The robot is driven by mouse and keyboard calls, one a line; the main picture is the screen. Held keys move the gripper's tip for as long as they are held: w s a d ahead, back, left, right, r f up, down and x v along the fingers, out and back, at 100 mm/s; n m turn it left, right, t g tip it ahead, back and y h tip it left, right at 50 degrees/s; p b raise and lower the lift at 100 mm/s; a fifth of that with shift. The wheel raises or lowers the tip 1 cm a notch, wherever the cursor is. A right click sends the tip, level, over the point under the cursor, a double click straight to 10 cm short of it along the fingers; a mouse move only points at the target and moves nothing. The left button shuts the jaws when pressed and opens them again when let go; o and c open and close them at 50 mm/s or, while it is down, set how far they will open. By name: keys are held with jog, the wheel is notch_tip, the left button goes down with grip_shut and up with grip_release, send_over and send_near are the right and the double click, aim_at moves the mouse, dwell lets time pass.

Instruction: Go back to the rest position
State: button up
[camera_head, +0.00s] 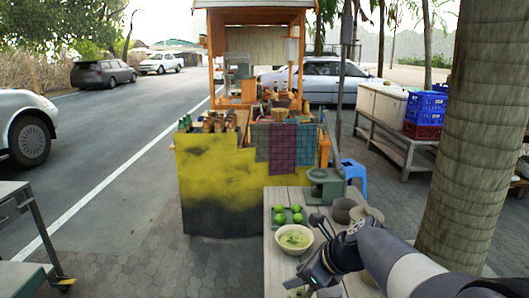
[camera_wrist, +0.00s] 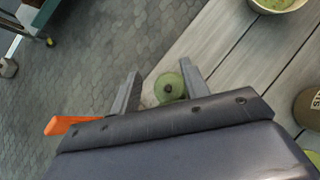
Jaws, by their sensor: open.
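My gripper (camera_head: 310,277) is low over the near left part of the wooden table (camera_head: 277,250), its fingers partly hidden by its own body in the head view. In the wrist view my gripper (camera_wrist: 160,70) has its two fingers spread apart. A small round green object with a dark centre (camera_wrist: 169,88) shows between and below them, near the table's left edge; I see no finger touching it. A grey-brown mortar-like vessel (camera_head: 344,210) stands farther back on the table, beyond my arm.
A bowl of greenish soup (camera_head: 294,239) is close to my gripper. Several limes (camera_head: 289,214) lie behind it. A green-grey stand (camera_head: 325,186) is at the table's back. A yellow food cart (camera_head: 220,175) is beyond, and a tree trunk (camera_head: 480,130) rises at right. Pavement left of the table is open.

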jog(key=shift+w+a+f+g+h+p, duration=0.25)
jog(key=shift+a+g+h+p, duration=0.2)
jog(key=shift+g+h+p, duration=0.45)
jog(key=shift+w+a+f+g+h+p, duration=0.15)
jog(key=shift+w+a+g+h+p, duration=0.35)
jog(key=shift+p, duration=0.65)
jog(key=shift+w+a+f+g+h+p, duration=0.15)
jog(key=shift+f+g+h+p, duration=0.25)
jog(key=shift+f+h+p, duration=0.45)
jog(key=shift+r, duration=0.25)
jog(key=shift+r, duration=0.15)
